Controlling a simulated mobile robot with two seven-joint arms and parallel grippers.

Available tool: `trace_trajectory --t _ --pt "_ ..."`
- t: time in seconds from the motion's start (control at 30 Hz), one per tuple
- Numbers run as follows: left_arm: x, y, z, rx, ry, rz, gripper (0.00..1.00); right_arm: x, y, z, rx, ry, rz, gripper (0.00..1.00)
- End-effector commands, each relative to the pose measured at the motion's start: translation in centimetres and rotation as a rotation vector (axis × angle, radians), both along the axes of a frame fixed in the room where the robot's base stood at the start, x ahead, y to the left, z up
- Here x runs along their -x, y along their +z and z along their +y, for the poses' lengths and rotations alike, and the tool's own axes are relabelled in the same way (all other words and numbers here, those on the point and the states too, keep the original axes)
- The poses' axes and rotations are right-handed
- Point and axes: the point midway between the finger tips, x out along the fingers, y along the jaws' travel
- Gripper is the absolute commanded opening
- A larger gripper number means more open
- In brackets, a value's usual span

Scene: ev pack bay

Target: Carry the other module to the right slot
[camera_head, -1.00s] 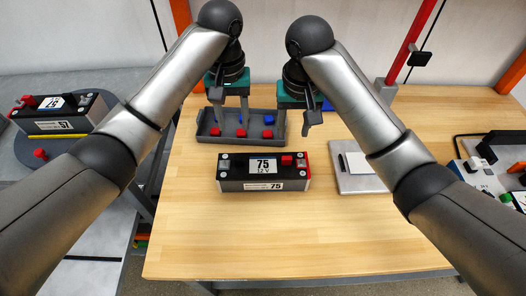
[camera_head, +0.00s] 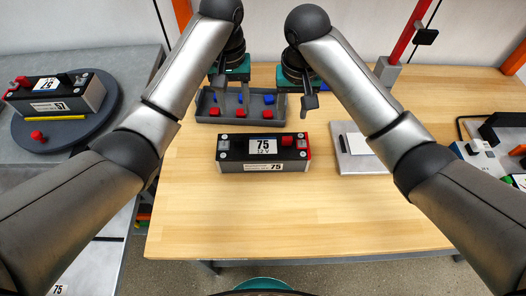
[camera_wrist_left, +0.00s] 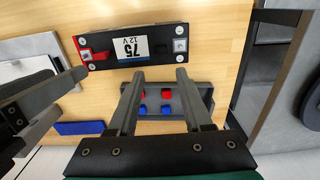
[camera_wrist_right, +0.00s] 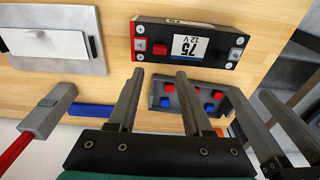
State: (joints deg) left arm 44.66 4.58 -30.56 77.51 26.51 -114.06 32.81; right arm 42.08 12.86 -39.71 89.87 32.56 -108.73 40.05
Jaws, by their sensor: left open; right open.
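A black-topped module labelled 75 (camera_head: 263,153), with a grey front and red right end, lies on the wooden bench in the head view. It also shows in the left wrist view (camera_wrist_left: 110,50) and right wrist view (camera_wrist_right: 165,32). A similar module labelled 57 (camera_head: 70,100) sits on a round dark turntable (camera_head: 35,137) at the left. My left gripper (camera_head: 234,97) is open and empty above the grey tray behind module 75. My right gripper (camera_head: 297,100) is open and empty near that tray's right end. I cannot make out a right slot.
The grey tray (camera_head: 204,113) holds small red and blue pieces. A red post (camera_head: 408,40) stands at the back right, and instruments (camera_head: 490,152) sit at the right edge. The front of the bench is clear.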

Motion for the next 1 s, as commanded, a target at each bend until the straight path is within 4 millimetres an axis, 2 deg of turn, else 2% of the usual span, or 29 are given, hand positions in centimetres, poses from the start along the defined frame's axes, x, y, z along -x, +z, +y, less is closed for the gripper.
trace_trajectory --t 0.03,0.3,0.5,0.73,1.0 --pt "0.2 -1.4 0.0 -0.001 0.0 0.008 0.5 0.0 -1.3 -0.1 0.004 -0.002 0.007 0.5" --pt "0.2 -6.8 0.1 -0.005 -0.001 0.006 0.5 -0.6 -6.7 -0.1 0.004 -0.001 0.007 0.5" --pt "0.1 -9.9 0.1 -0.004 -0.001 0.004 0.5 -1.1 -9.9 0.0 0.002 0.0 0.005 0.5" --pt "0.1 -11.7 0.1 -0.003 -0.001 0.002 0.5 -1.3 -11.6 0.0 0.002 0.001 0.004 0.5" --pt "0.0 -11.9 0.0 -0.002 -0.002 0.0 0.5 -1.4 -11.9 0.0 0.001 0.001 0.002 0.5"
